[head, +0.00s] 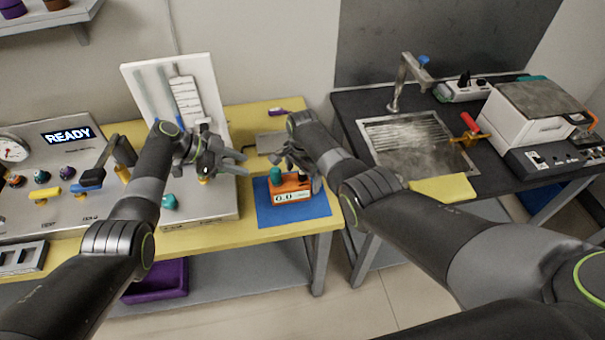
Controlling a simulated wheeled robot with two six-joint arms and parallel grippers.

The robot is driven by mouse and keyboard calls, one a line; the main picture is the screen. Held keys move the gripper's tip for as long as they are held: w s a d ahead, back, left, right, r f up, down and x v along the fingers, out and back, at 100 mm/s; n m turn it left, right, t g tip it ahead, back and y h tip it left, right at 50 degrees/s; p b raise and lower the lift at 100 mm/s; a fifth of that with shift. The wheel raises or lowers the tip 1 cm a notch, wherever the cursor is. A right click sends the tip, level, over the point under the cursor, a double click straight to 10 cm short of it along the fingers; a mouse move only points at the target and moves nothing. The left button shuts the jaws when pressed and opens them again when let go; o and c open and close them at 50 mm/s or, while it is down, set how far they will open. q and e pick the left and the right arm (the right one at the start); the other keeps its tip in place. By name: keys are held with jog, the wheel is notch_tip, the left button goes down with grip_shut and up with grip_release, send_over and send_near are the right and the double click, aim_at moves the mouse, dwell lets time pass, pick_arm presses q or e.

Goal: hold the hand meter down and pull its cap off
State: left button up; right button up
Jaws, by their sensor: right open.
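The hand meter (291,196) is an orange box with a pale display reading 0.0. It lies on a blue mat (262,213) near the front edge of the yellow bench. A teal cap (277,174) shows at its upper left. My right gripper (294,168) is open, right over the meter's back and right side, and partly hides it. I cannot tell whether its fingers touch the meter. My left gripper (241,163) is to the left of the meter, above the bench, with its fingers apart, empty and pointing right.
A grey console with a READY screen (68,136) and knobs fills the left of the bench. A white upright panel (136,84) stands behind my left gripper. A sink (405,142) and a white box device (530,118) are on the dark bench at right.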

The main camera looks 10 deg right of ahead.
jog(key=c, duration=1.7)
